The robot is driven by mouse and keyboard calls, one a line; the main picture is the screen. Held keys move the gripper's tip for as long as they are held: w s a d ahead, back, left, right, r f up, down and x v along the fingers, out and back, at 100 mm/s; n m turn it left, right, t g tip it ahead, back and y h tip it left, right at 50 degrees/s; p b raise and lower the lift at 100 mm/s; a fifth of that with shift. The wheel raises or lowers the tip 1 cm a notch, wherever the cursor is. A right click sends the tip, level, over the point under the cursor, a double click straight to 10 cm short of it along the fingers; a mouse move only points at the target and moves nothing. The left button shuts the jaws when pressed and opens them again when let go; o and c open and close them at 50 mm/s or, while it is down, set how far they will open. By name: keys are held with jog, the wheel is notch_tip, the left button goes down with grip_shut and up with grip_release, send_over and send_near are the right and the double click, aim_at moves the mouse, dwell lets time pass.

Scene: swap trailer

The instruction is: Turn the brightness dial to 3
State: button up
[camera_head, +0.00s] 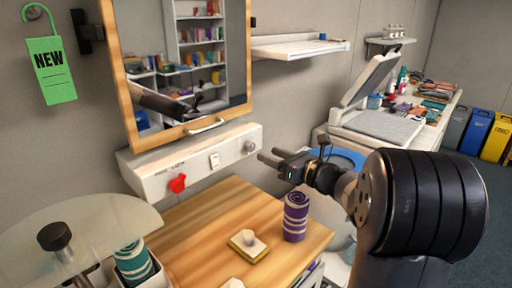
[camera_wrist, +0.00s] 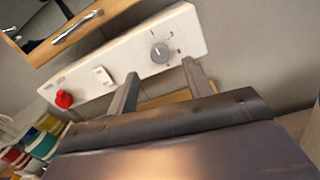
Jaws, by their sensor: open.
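The brightness dial looks to be the round grey knob (camera_wrist: 160,53) near the right end of a white control panel (camera_wrist: 90,88). Marks stand around the knob, too small to read surely. In the head view the knob (camera_head: 250,146) is at the panel's right end, under the mirror. My gripper (camera_head: 272,158) is just right of and in front of the panel, pointing left at it. In the wrist view its two fingers (camera_wrist: 160,83) are apart, with nothing between them. The knob shows beyond the fingertips, and my gripper appears clear of it.
The panel also carries a red knob (camera_head: 177,183) and a white switch (camera_head: 214,160). The mirror (camera_head: 118,70) hangs just above. Below, a wooden counter (camera_head: 195,225) holds a rolled purple towel (camera_head: 296,217) and a small yellow-edged block (camera_head: 247,243). A glass shelf (camera_head: 100,215) is at left.

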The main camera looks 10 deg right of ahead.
aim_at(253, 147)
jog(key=p+x, duration=0.1)
jog(key=x, duration=0.5)
jog(key=shift+c, duration=0.3)
jog(key=c, duration=0.9)
